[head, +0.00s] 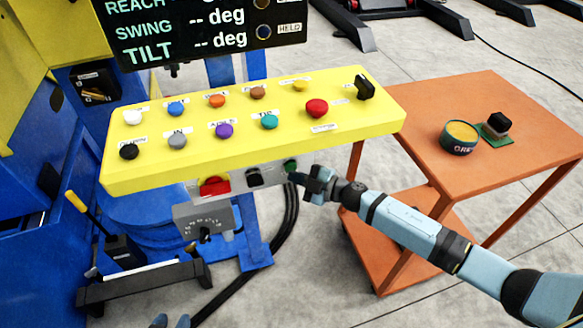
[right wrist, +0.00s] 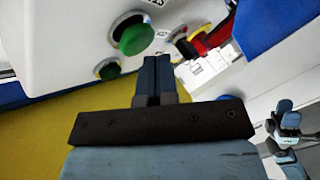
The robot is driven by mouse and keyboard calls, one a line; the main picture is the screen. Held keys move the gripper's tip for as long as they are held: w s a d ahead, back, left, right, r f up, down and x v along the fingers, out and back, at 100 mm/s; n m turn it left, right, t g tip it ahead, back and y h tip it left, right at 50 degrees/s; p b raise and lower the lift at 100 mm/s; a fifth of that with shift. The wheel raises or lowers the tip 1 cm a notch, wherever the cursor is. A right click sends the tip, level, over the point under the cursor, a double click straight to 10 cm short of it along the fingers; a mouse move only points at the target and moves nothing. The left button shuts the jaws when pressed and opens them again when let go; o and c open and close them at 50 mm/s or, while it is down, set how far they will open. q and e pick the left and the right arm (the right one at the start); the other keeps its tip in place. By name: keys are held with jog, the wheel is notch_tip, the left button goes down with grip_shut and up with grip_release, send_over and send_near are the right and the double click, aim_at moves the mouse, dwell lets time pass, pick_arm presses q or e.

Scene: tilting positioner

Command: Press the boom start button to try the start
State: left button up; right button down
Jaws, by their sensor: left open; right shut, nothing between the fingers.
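A grey control box hangs under the front edge of the yellow button panel (head: 255,135). A green button (head: 291,166) sits at its right end in the head view. My left gripper (head: 171,321) is open and empty at the bottom edge, mostly out of view.
The box also carries a red button (head: 215,186) and a black switch (head: 254,178). A dial box (head: 204,220) hangs below. Black cables (head: 288,215) run down to the floor. An orange table (head: 480,110) with a round tin (head: 460,138) stands right.

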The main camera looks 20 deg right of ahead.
jog(key=shift+w, duration=0.6)
dwell(0.7)
dwell(0.4)
jog(key=shift+s+p, duration=0.5)
jog(key=shift+s, duration=0.35)
jog(key=s+p, duration=0.1)
jog(key=s, duration=0.4)
jog(key=shift+p, duration=0.35)
jog(key=shift+d, duration=0.1)
dwell(0.3)
